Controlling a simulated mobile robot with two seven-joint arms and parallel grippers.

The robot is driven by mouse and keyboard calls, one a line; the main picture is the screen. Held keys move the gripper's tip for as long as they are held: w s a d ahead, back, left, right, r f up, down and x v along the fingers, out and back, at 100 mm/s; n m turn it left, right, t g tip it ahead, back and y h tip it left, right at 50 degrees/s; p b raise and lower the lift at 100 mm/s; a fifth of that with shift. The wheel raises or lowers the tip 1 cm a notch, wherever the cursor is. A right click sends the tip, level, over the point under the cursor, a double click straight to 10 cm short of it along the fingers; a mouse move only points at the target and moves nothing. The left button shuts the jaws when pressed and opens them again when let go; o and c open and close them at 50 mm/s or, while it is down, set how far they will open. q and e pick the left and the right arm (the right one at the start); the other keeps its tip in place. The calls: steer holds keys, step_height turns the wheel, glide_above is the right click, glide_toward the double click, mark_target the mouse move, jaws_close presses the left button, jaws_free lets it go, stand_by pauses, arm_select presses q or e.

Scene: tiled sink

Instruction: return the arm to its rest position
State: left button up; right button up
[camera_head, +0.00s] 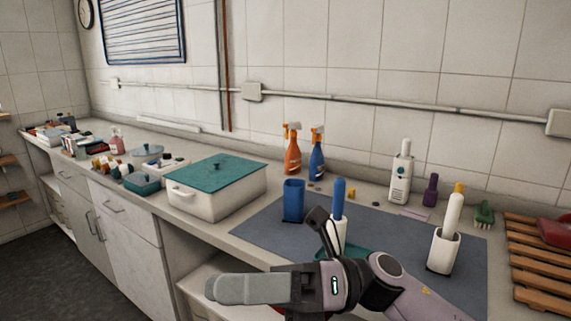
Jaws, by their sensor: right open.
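My right gripper (265,252) is in the lower middle of the head view, in front of the counter's front edge. Its arm (405,295) comes in from the bottom right. One grey finger points left and a dark finger points up, spread wide apart, with nothing between them. The upper finger overlaps a white holder with a blue-handled brush (338,198) in the picture; I cannot tell how far apart they are in depth. My left gripper is not in view.
A grey mat (265,230) bears a blue cup (293,200) and a white holder (443,250). A white box with teal lid (215,203) stands left of it. Spray bottles (292,152) stand behind, a wooden rack (535,265) at right. Floor at lower left is clear.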

steer(key=w+d+f+m+t+h, duration=0.35)
steer(key=f+m+t, duration=0.35)
steer(key=m, duration=0.4)
steer(key=w+d+f+m+t+h, duration=0.2)
steer(key=d+f+m+t, duration=0.3)
steer(key=m+t, duration=0.55)
steer(key=w+d+f+m+t+h, duration=0.3)
steer(key=f+m+t, duration=0.35)
steer(key=m, duration=0.65)
steer(key=s+d+f+m+g+h, duration=0.2)
steer(key=s+d+f+m+h, duration=0.1)
steer(key=f, duration=0.5)
steer(key=s+d+f+m+g+h, duration=0.2)
steer(key=s+d+f+m+h, duration=0.1)
steer(key=s+d+f+m, duration=0.2)
steer(key=s+d+f+m+g+h, duration=0.2)
steer(key=s+d+f+m+h, duration=0.1)
steer(key=s+d+f, duration=0.3)
step_height(320, 180, down, 5)
steer(key=shift+s+r+m+g, duration=0.2)
steer(key=shift+s+m+g, duration=0.2)
steer(key=shift+s+m, duration=0.55)
